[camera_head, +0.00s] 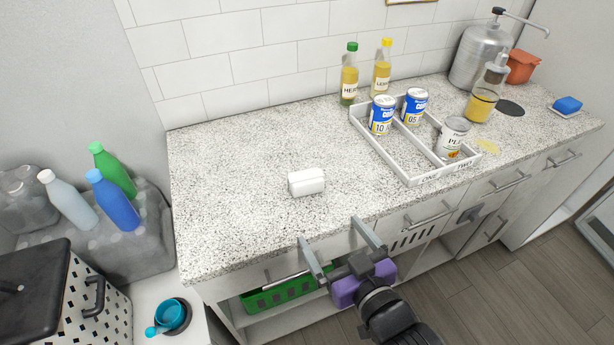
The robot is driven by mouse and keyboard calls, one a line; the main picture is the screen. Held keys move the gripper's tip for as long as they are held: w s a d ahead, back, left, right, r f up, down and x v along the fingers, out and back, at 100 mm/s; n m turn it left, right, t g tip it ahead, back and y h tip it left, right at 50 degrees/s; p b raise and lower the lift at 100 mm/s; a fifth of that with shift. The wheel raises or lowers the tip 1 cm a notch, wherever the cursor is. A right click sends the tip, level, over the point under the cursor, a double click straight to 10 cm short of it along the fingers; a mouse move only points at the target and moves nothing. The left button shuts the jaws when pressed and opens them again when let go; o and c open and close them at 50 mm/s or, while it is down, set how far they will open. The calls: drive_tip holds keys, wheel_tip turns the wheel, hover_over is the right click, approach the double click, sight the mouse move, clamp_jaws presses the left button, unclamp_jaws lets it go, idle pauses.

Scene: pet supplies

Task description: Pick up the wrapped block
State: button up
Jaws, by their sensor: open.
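The wrapped block (306,182) is a small white block with rounded edges. It lies on the speckled counter (235,185), a little left of the counter's middle and back from the front edge. My gripper (340,244) is in front of the counter's front edge, below and to the right of the block in the picture. Its two grey fingers are spread wide apart with nothing between them. The fingers are apart from the block. The block is fully in view.
A white divided tray (409,170) with several cans stands right of the block. Two bottles (349,75) stand behind the tray by the tiled wall. A steel dispenser (478,58) and a blue sponge (568,104) are farther right. The counter around the block is clear.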

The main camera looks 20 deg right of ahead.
drive_tip(key=m+g+h+p, duration=0.1)
drive_tip(key=g, duration=0.1)
approach(302, 173)
drive_tip(key=x, duration=0.3)
drive_tip(key=shift+w+a+f, duration=0.1)
drive_tip(key=shift+f, duration=0.25)
drive_tip(key=shift+w+f+m, duration=0.3)
drive_tip(key=shift+w, duration=0.5)
drive_tip(key=shift+d+f+p+x, duration=0.1)
drive_tip(key=shift+d+p+x, duration=0.1)
drive_tip(key=shift+x, duration=0.95)
drive_tip(key=shift+d+f+p+x, duration=0.1)
drive_tip(key=shift+p+x, duration=0.05)
drive_tip(key=shift+x, duration=1)
drive_tip(key=shift+d+p+x, duration=0.15)
drive_tip(key=shift+p+x, duration=0.05)
drive_tip(key=shift+x, duration=0.95)
drive_tip(key=shift+s, duration=0.1)
drive_tip(key=c, duration=1.7)
drive_tip(key=shift+o, duration=0.2)
